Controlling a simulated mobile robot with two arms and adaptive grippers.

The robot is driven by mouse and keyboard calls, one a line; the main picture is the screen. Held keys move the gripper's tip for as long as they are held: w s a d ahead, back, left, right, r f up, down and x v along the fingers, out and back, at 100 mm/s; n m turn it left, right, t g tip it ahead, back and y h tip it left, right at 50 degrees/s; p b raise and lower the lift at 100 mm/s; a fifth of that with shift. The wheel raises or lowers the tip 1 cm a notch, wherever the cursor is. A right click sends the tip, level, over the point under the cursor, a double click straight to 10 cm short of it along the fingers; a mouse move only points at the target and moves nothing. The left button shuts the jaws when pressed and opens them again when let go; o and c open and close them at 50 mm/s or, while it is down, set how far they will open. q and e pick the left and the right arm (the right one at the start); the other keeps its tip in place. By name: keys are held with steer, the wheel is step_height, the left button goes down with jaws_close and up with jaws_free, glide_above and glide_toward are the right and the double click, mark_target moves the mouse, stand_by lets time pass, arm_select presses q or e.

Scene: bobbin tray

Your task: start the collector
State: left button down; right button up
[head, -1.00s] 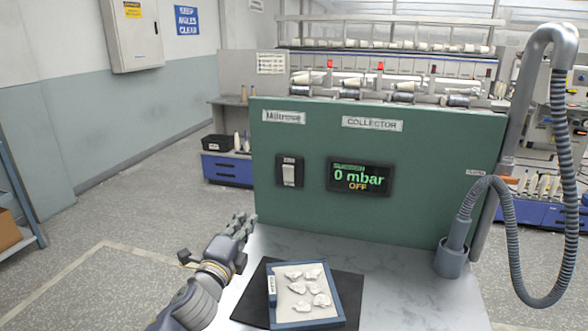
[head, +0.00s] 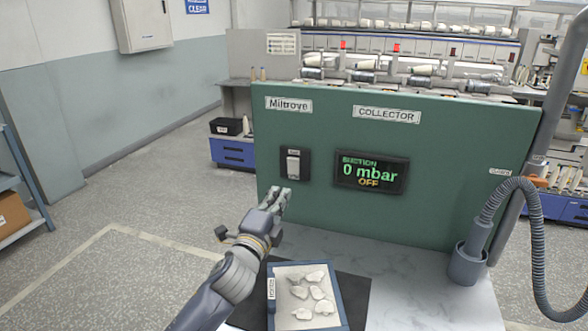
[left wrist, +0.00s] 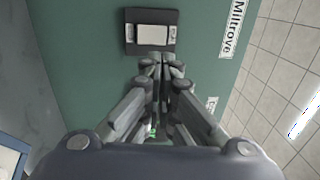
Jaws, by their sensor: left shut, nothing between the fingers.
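The collector is a green panel (head: 440,145) standing at the back of the table, with a "COLLECTOR" label. Its display (head: 371,173) reads suction 0 mbar, OFF. Left of the display is a white rocker switch (head: 294,165) in a black plate; the switch also shows in the left wrist view (left wrist: 153,33). My left gripper (head: 283,192) is shut and empty, just below the switch and in front of the panel. In the left wrist view my gripper's fingertips (left wrist: 162,62) point at the panel close to the lower edge of the switch plate. My right gripper is not seen.
A blue-rimmed tray (head: 342,304) with several pale scraps lies on a dark mat (head: 356,290) below my left arm. A grey ribbed hose (head: 530,230) and its holder (head: 467,265) stand at the right. The table between tray and holder is clear.

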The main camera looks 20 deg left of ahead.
arm_select(q)
glide_toward(297, 163)
steer(key=w, duration=0.2)
steer(key=w+p, duration=0.1)
steer(key=w, duration=0.2)
steer(key=shift+w+d+r+p, duration=0.15)
steer(key=shift+w+r+p, duration=0.15)
steer(key=shift+r, duration=0.05)
steer(key=shift+w, duration=0.7)
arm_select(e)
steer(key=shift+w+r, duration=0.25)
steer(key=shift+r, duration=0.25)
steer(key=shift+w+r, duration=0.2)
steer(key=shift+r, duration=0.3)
arm_select(q)
steer(key=shift+r, duration=0.1)
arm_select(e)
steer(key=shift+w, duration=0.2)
arm_select(q)
steer(key=r+p, duration=0.1)
steer(key=p, duration=0.3)
steer(key=shift+w+g, duration=0.2)
steer(key=shift+g, duration=0.2)
steer(key=shift+f+b, duration=0.4)
steer(key=shift+f, duration=0.05)
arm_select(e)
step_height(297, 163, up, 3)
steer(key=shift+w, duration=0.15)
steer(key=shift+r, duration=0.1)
